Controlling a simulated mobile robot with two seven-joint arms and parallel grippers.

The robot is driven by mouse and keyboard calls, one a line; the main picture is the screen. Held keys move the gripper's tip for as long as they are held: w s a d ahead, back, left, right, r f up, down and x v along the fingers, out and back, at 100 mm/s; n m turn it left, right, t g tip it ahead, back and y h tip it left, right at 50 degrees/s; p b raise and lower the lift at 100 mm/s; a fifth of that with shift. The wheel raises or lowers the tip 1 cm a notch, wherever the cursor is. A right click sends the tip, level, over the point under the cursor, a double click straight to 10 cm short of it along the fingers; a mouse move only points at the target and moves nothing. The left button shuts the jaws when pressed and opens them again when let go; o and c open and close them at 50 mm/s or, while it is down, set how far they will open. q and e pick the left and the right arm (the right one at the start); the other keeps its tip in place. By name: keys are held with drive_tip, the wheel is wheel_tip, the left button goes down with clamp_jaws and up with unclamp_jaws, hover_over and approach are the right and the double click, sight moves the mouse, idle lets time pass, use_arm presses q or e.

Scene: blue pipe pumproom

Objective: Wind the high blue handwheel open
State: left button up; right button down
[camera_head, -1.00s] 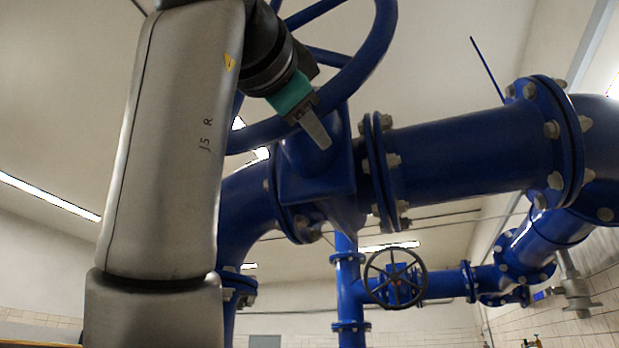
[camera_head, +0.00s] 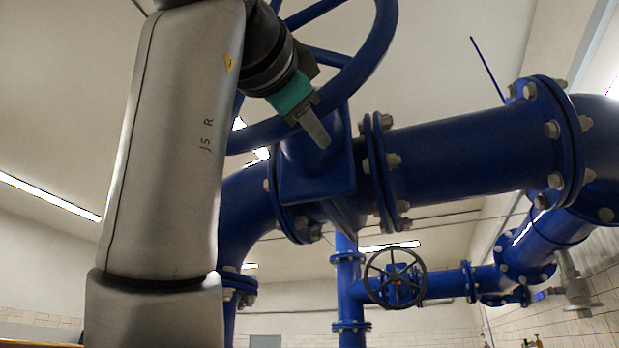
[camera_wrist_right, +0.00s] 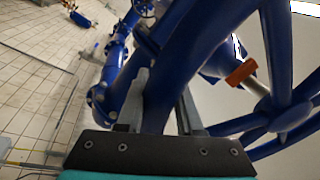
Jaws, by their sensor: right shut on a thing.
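The high blue handwheel (camera_head: 371,55) is large and sits in front of a blue valve body (camera_head: 313,165) in the head view. Its left part is hidden behind my right arm. My right gripper (camera_head: 314,124) is at the wheel's lower rim. In the right wrist view the rim (camera_wrist_right: 163,88) passes between the two fingers of my right gripper (camera_wrist_right: 160,100), which are shut on it. The wheel's spokes and hub (camera_wrist_right: 283,118) show at the right of that view, with an orange piece (camera_wrist_right: 241,72) near the hub. My left gripper is not in view.
Thick blue flanged pipe (camera_head: 465,150) runs right from the valve. A smaller dark handwheel (camera_head: 395,278) is lower, on a thinner pipe. A tiled wall (camera_head: 590,275) stands at the right. Open air lies under the thick pipe.

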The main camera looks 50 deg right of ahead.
sight(373, 67)
idle(0.5)
drive_tip(key=shift+s+d+r+n+t+y, duration=0.35)
drive_tip(key=shift+s+d+r+n, duration=0.25)
drive_tip(key=shift+s+r+n, duration=0.8)
drive_tip(key=shift+s+d+r+n+t+y, duration=0.25)
drive_tip(key=shift+s+d+r+n+t, duration=0.25)
drive_tip(key=shift+s+r+n, duration=0.9)
drive_tip(key=shift+s+d+r+n+t+y, duration=0.35)
drive_tip(key=shift+s+d+r+n, duration=0.3)
drive_tip(key=shift+s+r+n, duration=0.7)
drive_tip(key=shift+s+f+n, duration=0.1)
drive_tip(key=shift+f+n, duration=0.1)
drive_tip(key=shift+n, duration=0.05)
drive_tip(key=c, duration=0.6)
unclamp_jaws()
drive_tip(key=shift+f, duration=0.1)
